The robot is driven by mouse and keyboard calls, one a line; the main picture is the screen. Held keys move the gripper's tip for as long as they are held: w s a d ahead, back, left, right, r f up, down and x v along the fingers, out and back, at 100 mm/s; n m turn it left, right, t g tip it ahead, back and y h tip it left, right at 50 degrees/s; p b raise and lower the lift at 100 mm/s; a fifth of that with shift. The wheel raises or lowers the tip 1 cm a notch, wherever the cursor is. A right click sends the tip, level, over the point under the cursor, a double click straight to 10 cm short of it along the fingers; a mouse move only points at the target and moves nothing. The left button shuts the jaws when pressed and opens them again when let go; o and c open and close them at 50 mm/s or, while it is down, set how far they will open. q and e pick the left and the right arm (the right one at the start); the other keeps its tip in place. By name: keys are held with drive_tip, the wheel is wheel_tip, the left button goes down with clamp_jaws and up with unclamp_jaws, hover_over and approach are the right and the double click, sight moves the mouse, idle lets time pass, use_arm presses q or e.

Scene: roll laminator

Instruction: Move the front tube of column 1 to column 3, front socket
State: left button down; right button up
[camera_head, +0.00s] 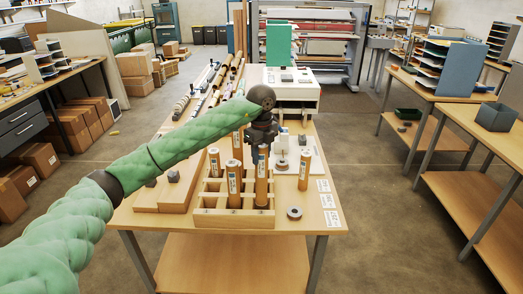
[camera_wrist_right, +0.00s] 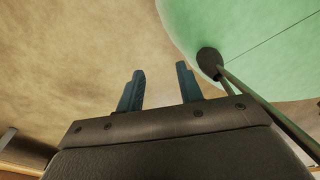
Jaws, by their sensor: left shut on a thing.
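A wooden rack (camera_head: 236,218) with square sockets stands at the front of the table. My left gripper (camera_head: 263,146) is shut on the upper part of an orange-brown tube with a white and blue label (camera_head: 262,185). That tube is upright at the rack's right-hand column, near the front. Its lower end is at the rack; I cannot tell how deep it sits. Another tube (camera_head: 234,188) stands in the middle column, and one (camera_head: 214,163) stands farther back at left. My right gripper (camera_wrist_right: 160,92) shows in the right wrist view, its blue fingers apart and nothing between them.
A single tube (camera_head: 303,172) stands on the table right of the rack. A small dark-rimmed disc (camera_head: 294,213) lies at the front right beside white label cards (camera_head: 328,200). A white machine (camera_head: 292,92) stands behind.

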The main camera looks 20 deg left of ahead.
sight(261, 169)
use_arm(q)
drive_tip(key=shift+w+f, duration=0.2)
drive_tip(key=shift+f, duration=0.9)
drive_tip(key=shift+s+f+b, duration=0.2)
drive_tip(key=shift+f+b, duration=0.2)
drive_tip(key=shift+f, duration=0.3)
wheel_tip(261, 169, down, 2)
drive_tip(key=shift+b, duration=0.3)
drive_tip(key=shift+w+f, duration=0.1)
drive_tip(key=shift+f, duration=0.25)
use_arm(e)
drive_tip(key=w, duration=0.4)
drive_tip(key=shift+w+a+r, duration=0.25)
drive_tip(key=shift+a, duration=0.15)
use_arm(q)
drive_tip(key=shift+f, duration=0.1)
use_arm(e)
drive_tip(key=shift+f, duration=0.1)
